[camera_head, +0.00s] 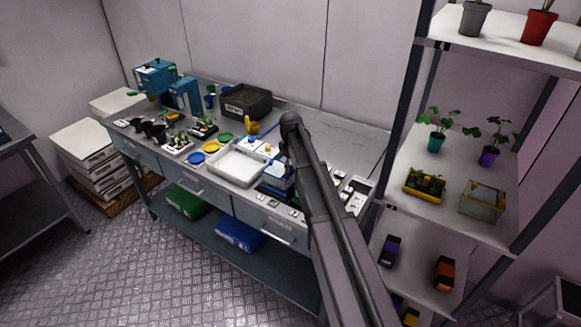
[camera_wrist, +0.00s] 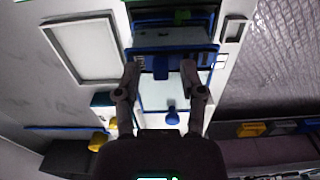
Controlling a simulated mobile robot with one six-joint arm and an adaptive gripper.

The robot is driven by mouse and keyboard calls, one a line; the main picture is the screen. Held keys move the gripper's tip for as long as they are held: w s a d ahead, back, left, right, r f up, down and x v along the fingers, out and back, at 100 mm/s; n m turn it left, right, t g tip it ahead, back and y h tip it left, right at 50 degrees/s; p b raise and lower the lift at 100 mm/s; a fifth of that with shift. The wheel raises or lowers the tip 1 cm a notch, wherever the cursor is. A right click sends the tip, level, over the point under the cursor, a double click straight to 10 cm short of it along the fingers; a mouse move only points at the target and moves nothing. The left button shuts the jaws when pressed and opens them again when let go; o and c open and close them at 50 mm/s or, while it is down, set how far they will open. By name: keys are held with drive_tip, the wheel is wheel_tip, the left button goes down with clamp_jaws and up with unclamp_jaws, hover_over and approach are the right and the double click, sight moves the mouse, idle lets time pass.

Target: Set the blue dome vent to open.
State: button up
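A blue-rimmed box with a pale, clear-looking top, apparently the blue dome (camera_head: 276,187), stands on the bench beside the white tray, partly behind my arm. In the wrist view the blue dome (camera_wrist: 205,50) fills the top middle. A small blue tab (camera_wrist: 160,68) on its edge appears between my fingertips, with a gap on each side. A round blue knob (camera_wrist: 172,117) shows further down between the fingers. I cannot tell which of these is the vent or how it is set. My gripper (camera_wrist: 160,72) is open and empty; my arm hides it in the head view.
A white tray (camera_head: 226,178) lies left of the dome; yellow and blue dishes (camera_head: 195,158) sit beyond it. A black crate (camera_head: 246,103) stands against the wall. A shelf rack (camera_head: 408,110) with plants rises at the right. The back right of the bench is clear.

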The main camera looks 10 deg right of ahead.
sight(287, 176)
drive_tip(key=shift+s+a, duration=0.1)
idle(0.3)
drive_tip(key=shift+s+a, duration=0.95)
drive_tip(key=shift+s, duration=0.1)
drive_tip(key=shift+s+a+r+p, duration=0.1)
drive_tip(key=shift+a+r+p, duration=0.1)
drive_tip(key=shift+r+p, duration=0.15)
wheel_tip(287, 176, up, 13)
drive_tip(key=p, duration=1.3)
drive_tip(key=s+f+m+b, duration=0.1)
drive_tip(key=s+m, duration=0.5)
drive_tip(key=s, duration=0.9)
drive_tip(key=s+f+m+b, duration=0.2)
drive_tip(key=s+f+b, duration=0.2)
drive_tip(key=s, duration=0.2)
drive_tip(key=s+f+b, duration=0.2)
drive_tip(key=f+b, duration=0.8)
drive_tip(key=s+f+b, duration=0.2)
drive_tip(key=f+b, duration=0.8)
drive_tip(key=shift+s+f+m, duration=0.2)
drive_tip(key=shift+f+m, duration=0.05)
drive_tip(key=shift+m, duration=0.15)
drive_tip(key=shift+o, duration=0.2)
drive_tip(key=shift+a, duration=0.1)
